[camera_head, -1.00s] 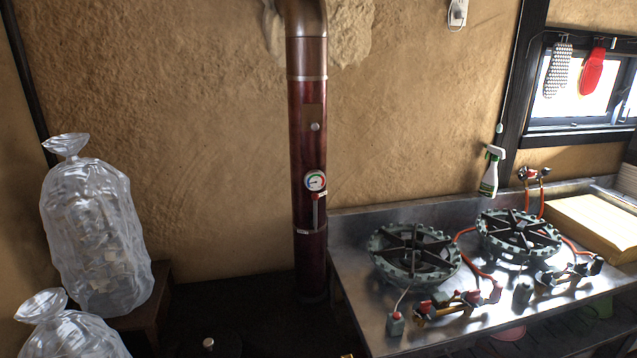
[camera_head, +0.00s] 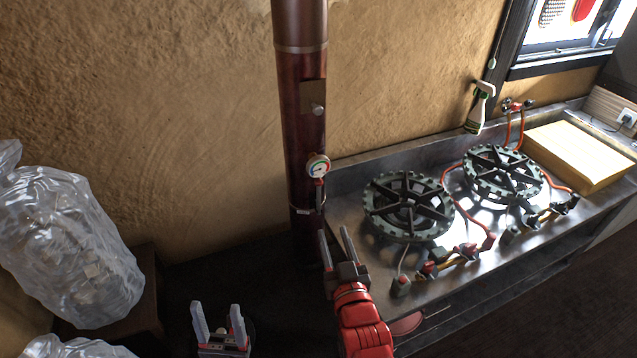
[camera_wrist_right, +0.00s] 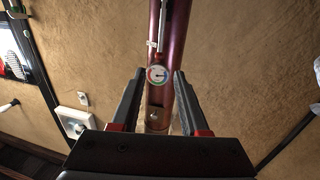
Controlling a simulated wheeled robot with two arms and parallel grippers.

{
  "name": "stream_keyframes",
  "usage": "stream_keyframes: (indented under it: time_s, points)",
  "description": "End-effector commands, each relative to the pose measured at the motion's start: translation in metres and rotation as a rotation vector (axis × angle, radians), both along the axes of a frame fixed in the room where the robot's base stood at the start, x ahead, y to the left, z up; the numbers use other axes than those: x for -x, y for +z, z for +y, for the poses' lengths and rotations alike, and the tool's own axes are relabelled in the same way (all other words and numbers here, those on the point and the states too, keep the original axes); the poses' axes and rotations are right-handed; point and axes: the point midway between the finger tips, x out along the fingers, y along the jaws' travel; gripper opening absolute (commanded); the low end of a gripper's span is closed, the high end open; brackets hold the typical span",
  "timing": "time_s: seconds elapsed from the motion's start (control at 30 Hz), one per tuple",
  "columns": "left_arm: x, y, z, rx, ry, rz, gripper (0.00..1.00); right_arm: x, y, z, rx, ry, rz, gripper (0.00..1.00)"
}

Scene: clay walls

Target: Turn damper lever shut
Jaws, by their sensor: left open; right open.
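The dark red stove pipe (camera_head: 303,140) stands against the clay wall. A round gauge (camera_head: 318,167) is on its front, and the thin damper lever (camera_head: 319,196) lies upright along the pipe just below it. In the right wrist view the picture is inverted, so the lever (camera_wrist_right: 162,28) shows above the gauge (camera_wrist_right: 157,75). My right gripper (camera_head: 334,236) is open and empty, just below and right of the lever, apart from it. Its fingers also frame the pipe in the right wrist view (camera_wrist_right: 158,80). My left gripper (camera_head: 217,314) is open and empty, low at the left.
A metal counter (camera_head: 350,205) with two gas burners (camera_head: 408,207) stands right of the pipe. A spray bottle (camera_head: 480,106) is at its back. Clear plastic bags (camera_head: 70,245) fill the left side. A small knob (camera_head: 318,109) sits on the pipe above the gauge.

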Motion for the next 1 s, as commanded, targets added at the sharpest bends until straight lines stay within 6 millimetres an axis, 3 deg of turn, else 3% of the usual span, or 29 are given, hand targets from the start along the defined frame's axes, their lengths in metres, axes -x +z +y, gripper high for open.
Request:
stream_keyframes:
  time_s: [0.03, 0.3, 0.67, 0.73, 1.0]
  points:
    - [0.000, -0.014, 0.000, 0.000, 0.000, 0.000, 0.61, -0.007, -0.006, 0.001, -0.001, -0.001, -0.006, 0.44]
    - [0.000, -0.052, 0.000, 0.000, 0.000, 0.000, 0.61, -0.045, -0.005, 0.007, -0.001, -0.002, -0.008, 0.44]
    - [0.000, -0.122, 0.000, 0.000, 0.000, 0.000, 0.61, -0.071, -0.006, 0.013, -0.002, -0.001, -0.013, 0.44]
    - [0.000, -0.107, 0.000, 0.000, 0.000, 0.000, 0.61, -0.086, 0.003, 0.015, 0.001, -0.003, -0.005, 0.44]
    - [0.000, -0.095, 0.000, 0.000, 0.000, 0.000, 0.61, -0.132, 0.003, 0.025, 0.002, -0.001, -0.001, 0.44]
